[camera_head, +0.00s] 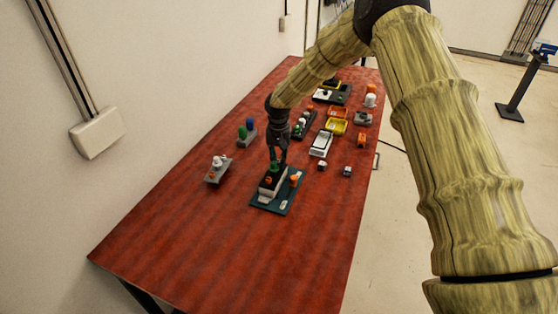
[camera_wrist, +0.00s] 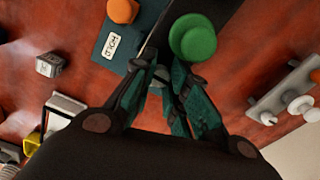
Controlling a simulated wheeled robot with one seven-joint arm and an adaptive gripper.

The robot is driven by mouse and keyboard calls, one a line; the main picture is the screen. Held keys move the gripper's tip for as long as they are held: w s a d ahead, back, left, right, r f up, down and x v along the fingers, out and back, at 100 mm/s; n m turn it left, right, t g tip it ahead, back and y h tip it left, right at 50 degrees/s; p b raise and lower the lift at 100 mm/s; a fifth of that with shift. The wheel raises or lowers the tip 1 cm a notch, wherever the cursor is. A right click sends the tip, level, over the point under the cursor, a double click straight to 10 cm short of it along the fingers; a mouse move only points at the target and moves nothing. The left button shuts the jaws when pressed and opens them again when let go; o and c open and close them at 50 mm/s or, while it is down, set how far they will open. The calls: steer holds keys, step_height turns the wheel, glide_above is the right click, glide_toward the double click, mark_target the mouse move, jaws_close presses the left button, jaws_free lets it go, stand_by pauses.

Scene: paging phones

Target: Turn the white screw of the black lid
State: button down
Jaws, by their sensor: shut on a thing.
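A teal board (camera_head: 262,204) lies on the red table, carrying a pale box with a black lid (camera_head: 268,183). A green knob (camera_head: 274,166) and an orange knob (camera_head: 294,180) stand at the box and board. My gripper (camera_head: 279,159) points down over the lid. In the wrist view, my fingertips (camera_wrist: 160,75) are closed on a small grey-white piece, seemingly the white screw (camera_wrist: 160,74), mostly hidden by the fingers. The green knob (camera_wrist: 193,40) is right beside the fingertips, the orange knob (camera_wrist: 122,11) farther left. The lid shows only as a dark area (camera_wrist: 190,9).
A grey plate with white knobs (camera_head: 217,169) lies to the left. A stand with blue and green posts (camera_head: 246,134) is behind it. Small cubes (camera_head: 322,166) and a white box (camera_head: 320,145) lie right. Yellow trays (camera_head: 337,127) are farther back. The table front (camera_head: 235,255) is clear.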

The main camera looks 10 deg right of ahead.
mark_target(279, 160)
stand_by(0.3)
steer(key=c, duration=1.3)
jaws_free()
steer(key=shift+c, duration=0.2)
step_height(279, 160, up, 12)
